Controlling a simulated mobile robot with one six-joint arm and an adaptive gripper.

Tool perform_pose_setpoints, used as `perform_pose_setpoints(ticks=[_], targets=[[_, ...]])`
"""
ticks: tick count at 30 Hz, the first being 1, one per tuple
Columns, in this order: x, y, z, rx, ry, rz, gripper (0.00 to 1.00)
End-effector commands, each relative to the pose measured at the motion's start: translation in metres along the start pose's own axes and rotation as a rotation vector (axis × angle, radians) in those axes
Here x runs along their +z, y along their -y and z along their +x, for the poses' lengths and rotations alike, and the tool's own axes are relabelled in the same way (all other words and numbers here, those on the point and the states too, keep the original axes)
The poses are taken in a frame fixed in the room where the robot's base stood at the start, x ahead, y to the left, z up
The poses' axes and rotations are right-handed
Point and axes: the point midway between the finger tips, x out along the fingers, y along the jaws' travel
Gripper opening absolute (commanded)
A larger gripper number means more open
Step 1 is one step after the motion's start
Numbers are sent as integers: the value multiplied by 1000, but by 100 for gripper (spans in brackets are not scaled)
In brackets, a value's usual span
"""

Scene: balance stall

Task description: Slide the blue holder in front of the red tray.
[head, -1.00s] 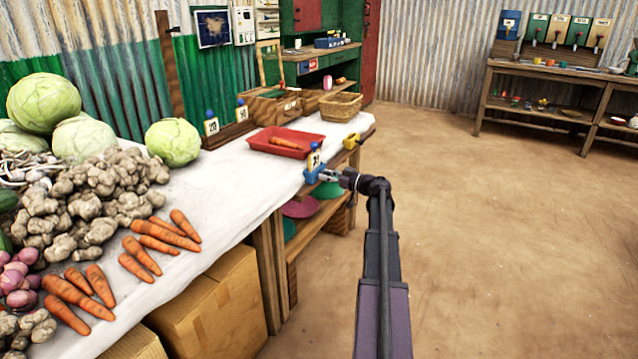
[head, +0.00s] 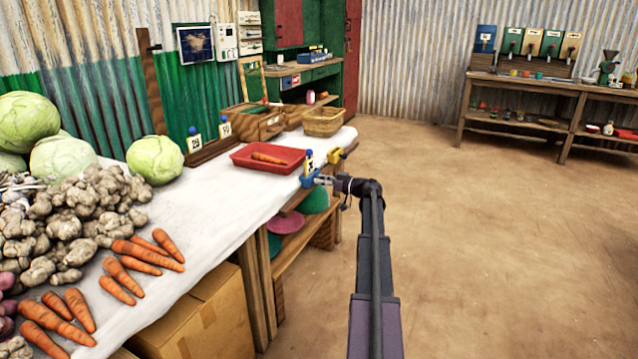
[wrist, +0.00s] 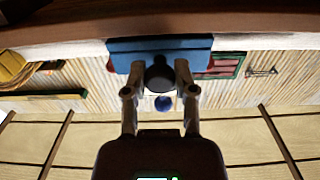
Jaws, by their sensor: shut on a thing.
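The blue holder (head: 309,181) stands upright at the table's front edge, carrying a numbered white card and a blue-topped piece. My gripper (head: 324,180) is shut on it from the aisle side. In the wrist view the holder's blue face (wrist: 190,44) lies across the ends of my gripper's fingers (wrist: 159,75). The red tray (head: 245,160) lies on the white cloth, left of and behind the holder, with a carrot in it. A small gap of cloth separates tray and holder. The holder's underside is hidden.
A yellow object (head: 335,155) sits on the same edge just beyond the holder. A wicker basket (head: 323,122) and a wooden crate (head: 250,122) stand behind the tray. Several carrots (head: 147,252) lie on the near cloth. The floor to the right is clear.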

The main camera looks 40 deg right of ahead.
Motion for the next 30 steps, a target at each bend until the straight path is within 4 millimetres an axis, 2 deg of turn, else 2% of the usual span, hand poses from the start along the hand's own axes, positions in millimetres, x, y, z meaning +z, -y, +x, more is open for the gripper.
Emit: perform_pose_setpoints(ticks=[1, 2, 3, 5, 6, 20, 26, 30], targets=[[0, -1, -4, 5, 1, 0, 0], [0, -1, -4, 5, 1, 0, 38], [0, -1, -4, 5, 1, 0, 50], [0, -1, -4, 5, 1, 0, 68], [0, -1, -3, 4, 1, 0, 71], [0, 0, -3, 2, 1, 0, 71], [0, 1, -16, 2, 1, 0, 71], [0, 1, -34, 3, 1, 0, 71]])
